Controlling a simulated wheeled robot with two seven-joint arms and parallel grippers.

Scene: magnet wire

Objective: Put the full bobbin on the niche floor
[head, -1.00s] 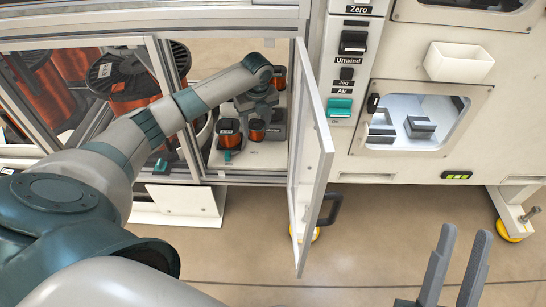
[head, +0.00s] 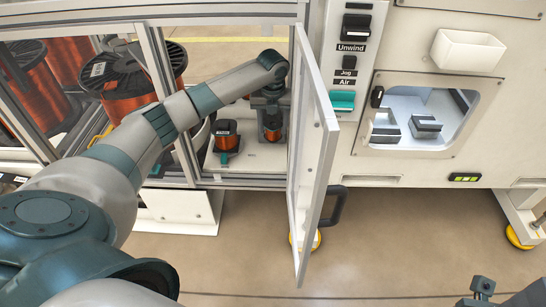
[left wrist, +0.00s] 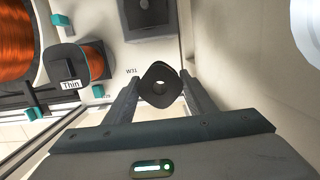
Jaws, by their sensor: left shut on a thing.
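My left gripper (head: 272,112) reaches through the open door into the niche and is shut on the full bobbin (head: 272,130), wound with copper wire. In the left wrist view its dark flange with a centre hole (left wrist: 160,85) sits between the two fingers (left wrist: 162,92). The niche floor (head: 240,160) is a pale panel, marked W31 in the wrist view. I cannot tell whether the bobbin touches it. My right gripper (head: 490,292) shows only in part at the bottom right edge; its jaw state is unclear.
A second copper bobbin (head: 227,138), labelled Thin in the wrist view (left wrist: 85,65), stands on the floor to the left. A dark square block (left wrist: 150,18) lies beyond the held bobbin. The open door (head: 314,160) stands to the right; a frame post bounds the left.

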